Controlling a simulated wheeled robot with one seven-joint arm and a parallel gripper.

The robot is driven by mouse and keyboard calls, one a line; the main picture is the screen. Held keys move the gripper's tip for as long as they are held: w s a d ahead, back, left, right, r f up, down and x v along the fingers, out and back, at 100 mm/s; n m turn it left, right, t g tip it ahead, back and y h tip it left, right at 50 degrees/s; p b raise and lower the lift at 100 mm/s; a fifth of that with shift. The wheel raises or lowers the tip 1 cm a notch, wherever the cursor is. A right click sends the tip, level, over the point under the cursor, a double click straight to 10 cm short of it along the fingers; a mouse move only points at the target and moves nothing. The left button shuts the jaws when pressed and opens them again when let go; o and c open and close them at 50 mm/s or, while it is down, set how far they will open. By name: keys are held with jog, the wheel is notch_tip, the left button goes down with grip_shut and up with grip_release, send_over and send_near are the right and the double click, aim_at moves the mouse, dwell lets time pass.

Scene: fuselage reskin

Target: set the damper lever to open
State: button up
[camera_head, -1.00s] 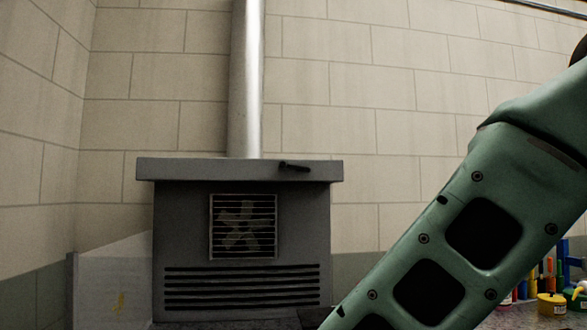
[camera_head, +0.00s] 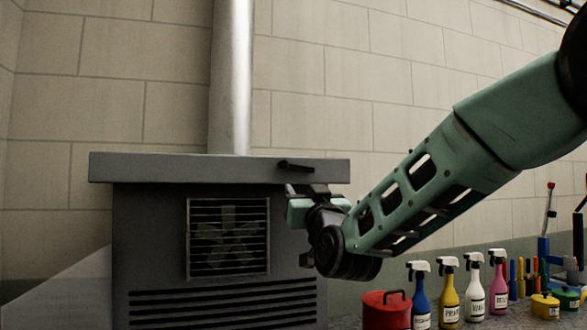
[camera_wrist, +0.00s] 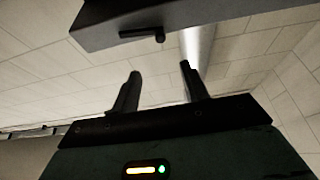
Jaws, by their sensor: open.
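The damper lever (camera_head: 297,167) is a short black bar on the front edge of the grey unit's top slab (camera_head: 180,169), right of the metal duct. It lies nearly level, its left end slightly higher. In the wrist view the lever (camera_wrist: 142,36) sticks out from the slab's underside edge, above and ahead of my fingers. My gripper (camera_wrist: 157,88) is open with nothing between its fingers. In the head view my gripper (camera_head: 303,193) is just below the lever, in front of the unit, apart from it as far as the wrist view shows. No open or shut marking is legible.
A metal duct (camera_head: 230,80) rises from the slab. The unit's front has a fan grille (camera_head: 228,237) and slots. A red can (camera_head: 386,309) and several spray bottles (camera_head: 449,290) stand on the bench at right, below my arm.

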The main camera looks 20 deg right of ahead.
aim_at(284, 166)
jog(key=p+x, duration=0.7)
jog(key=x, duration=1)
jog(key=shift+w+p, duration=0.1)
jog(key=shift+p, duration=0.2)
grip_shut()
